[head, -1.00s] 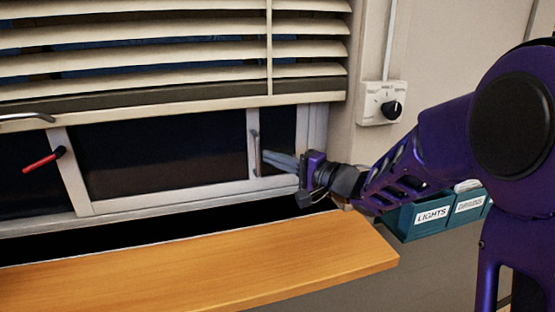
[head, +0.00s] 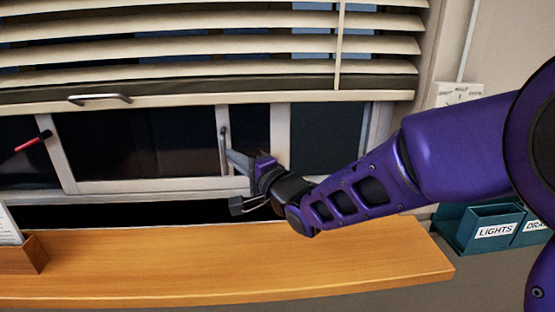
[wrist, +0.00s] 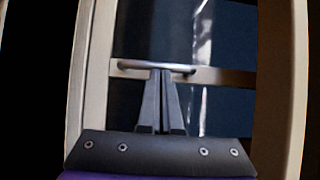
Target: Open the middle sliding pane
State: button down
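The sliding panes sit in a pale-framed window below the blind. A grey bar handle (head: 223,150) is fixed on a pale upright stile, with a wide dark pane (head: 140,150) to its left. A dark strip (head: 325,138) shows between another pale stile and the right window frame. My gripper (head: 232,158) reaches in from the right with its fingertips at the handle. In the wrist view the fingers (wrist: 160,76) are together, with their tips against the handle bar (wrist: 140,66). The bar lies across the tips rather than clearly pinched between them.
A wooden ledge (head: 350,265) runs below the window. A lowered slatted blind (head: 200,45) with a handle hangs above. A red lever (head: 33,141) is at far left, a paper in a wooden stand (head: 25,258) at lower left. Teal labelled bins (head: 490,225) stand at right.

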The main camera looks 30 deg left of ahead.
jog(key=s+a+b, duration=0.1)
jog(key=s+a, duration=0.2)
jog(key=a, duration=0.3)
jog(key=shift+s+a+b, duration=0.15)
jog(key=shift+s+b, duration=0.2)
jog(key=shift+b, duration=0.05)
jog(key=shift+w, duration=0.1)
